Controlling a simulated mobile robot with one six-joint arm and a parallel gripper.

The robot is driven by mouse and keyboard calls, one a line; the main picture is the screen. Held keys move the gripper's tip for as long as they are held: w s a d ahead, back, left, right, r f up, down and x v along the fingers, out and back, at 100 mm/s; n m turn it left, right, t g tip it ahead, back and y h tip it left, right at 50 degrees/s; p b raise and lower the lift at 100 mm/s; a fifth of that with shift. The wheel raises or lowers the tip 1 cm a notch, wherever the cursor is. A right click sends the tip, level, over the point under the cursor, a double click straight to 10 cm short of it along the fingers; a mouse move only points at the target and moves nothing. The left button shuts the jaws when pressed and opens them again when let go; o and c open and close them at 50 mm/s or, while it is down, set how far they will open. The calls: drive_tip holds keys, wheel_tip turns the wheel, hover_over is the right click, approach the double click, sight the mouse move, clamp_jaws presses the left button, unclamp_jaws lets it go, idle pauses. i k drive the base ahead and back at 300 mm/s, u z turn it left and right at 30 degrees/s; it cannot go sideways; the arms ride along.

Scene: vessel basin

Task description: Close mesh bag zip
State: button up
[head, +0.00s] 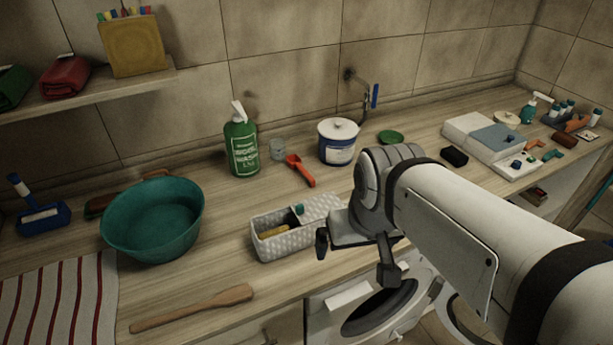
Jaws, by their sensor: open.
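A pale grey, quilted-looking mesh bag (289,241) sits on the wooden counter, left of my gripper. Its top is partly open, and a yellowish item (273,232) shows inside at the left. A small teal piece (298,209), possibly the zip pull, stands at the top near the middle, with a dark part beside it. The right part of the top looks covered. My gripper (354,260) is open and empty, its fingers apart at the counter's front edge. Its left finger is close to the bag's right end; I cannot tell whether they touch.
A green soap bottle (241,145), a red scoop (301,170) and a white-and-blue tub (338,142) are behind the bag. A washing machine (380,307) is below the counter edge. Bare counter separates basin and bag.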

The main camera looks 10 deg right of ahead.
sight(314, 209)
drive_tip(key=u, duration=1.5)
drive_tip(key=k, duration=0.85)
drive_tip(key=z, duration=0.9)
drive_tip(key=i, duration=0.95)
drive_tip(key=z, duration=0.05)
